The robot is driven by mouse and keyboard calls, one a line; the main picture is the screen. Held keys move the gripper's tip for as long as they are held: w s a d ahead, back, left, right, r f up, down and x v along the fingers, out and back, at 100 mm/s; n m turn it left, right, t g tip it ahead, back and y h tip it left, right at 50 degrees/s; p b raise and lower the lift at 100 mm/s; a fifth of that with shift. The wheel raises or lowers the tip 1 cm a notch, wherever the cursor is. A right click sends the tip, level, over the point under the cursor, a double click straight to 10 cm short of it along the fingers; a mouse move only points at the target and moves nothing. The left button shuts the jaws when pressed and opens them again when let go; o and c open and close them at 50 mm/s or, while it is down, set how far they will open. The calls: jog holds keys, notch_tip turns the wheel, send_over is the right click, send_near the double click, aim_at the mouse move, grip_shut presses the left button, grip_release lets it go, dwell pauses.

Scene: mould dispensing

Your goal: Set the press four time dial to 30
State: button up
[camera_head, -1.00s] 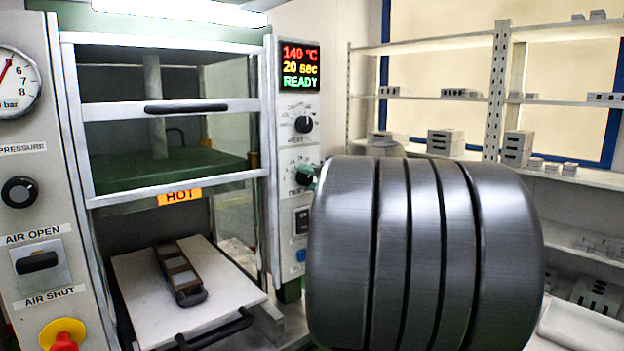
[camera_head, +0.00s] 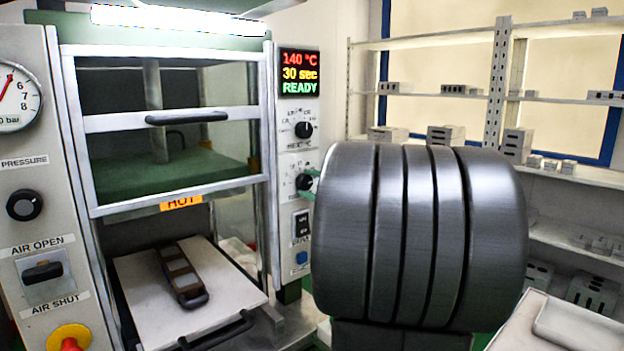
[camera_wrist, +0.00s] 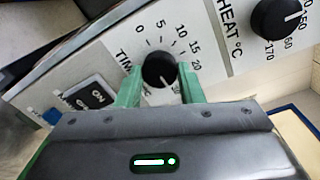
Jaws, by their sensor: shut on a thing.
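The time dial (camera_wrist: 159,70) is a black knob with a white pointer on a scale marked TIME, in the middle of the wrist view. My gripper (camera_wrist: 160,88) has its green fingers on both sides of it, shut on the dial. The press display (camera_head: 299,73) reads 140 °C, 30 sec and READY.
The heat dial (camera_head: 304,130) is just above the time dial. A rocker switch (camera_head: 302,224) and a blue button (camera_head: 302,258) are below. A mould (camera_head: 180,273) lies on the pulled-out white plate (camera_head: 226,287). Shelves (camera_head: 570,172) stand behind at right.

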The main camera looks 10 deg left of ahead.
jog(key=shift+r+m, duration=0.25)
jog(key=shift+m, duration=0.25)
jog(key=o, duration=1)
jog(key=shift+s, duration=0.1)
jog(key=shift+f, duration=0.1)
jog(key=b+v, duration=0.2)
jog(key=v, duration=1.1)
jog(key=shift+s+d, duration=0.2)
jog(key=shift+d, duration=0.1)
jog(key=shift+a, duration=0.1)
jog(key=p+x, duration=0.2)
jog(key=x, duration=1.1)
jog(key=shift+w+a+f, duration=0.1)
jog(key=shift+w+a, duration=0.15)
jog(key=shift+w, duration=0.05)
